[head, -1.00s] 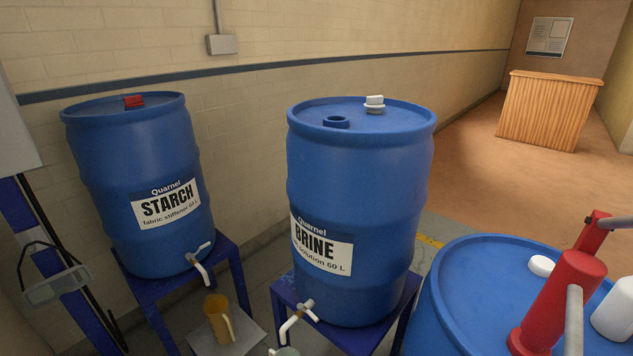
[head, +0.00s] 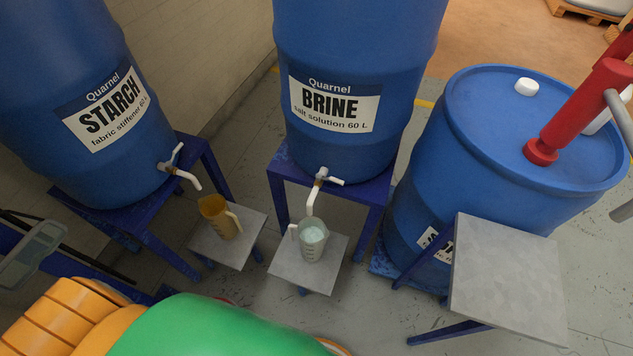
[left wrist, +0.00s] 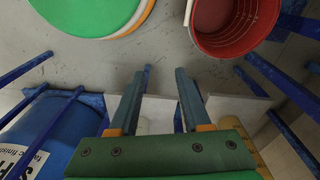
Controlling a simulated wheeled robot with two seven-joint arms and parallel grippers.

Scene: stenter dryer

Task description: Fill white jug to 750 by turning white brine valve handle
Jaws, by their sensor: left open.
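The white brine valve handle (head: 330,179) is on the tap low on the blue BRINE drum (head: 360,60). Its white spout (head: 311,203) points down over the pale, see-through jug (head: 313,241). This jug stands upright on a small grey stand (head: 300,275); its level and marks are too small to read. My left gripper (left wrist: 158,95) shows in the left wrist view, jaws apart, with nothing seen held between them. It is not seen in the head view, so its distance from the valve cannot be told. My right gripper is in neither view.
The STARCH drum (head: 75,70), with a similar tap, stands left; an amber jug (head: 222,218) is below its spout. A drum with a red pump (head: 590,105) and an empty grey stand (head: 510,280) are right. A red bucket (left wrist: 228,25) shows in the left wrist view.

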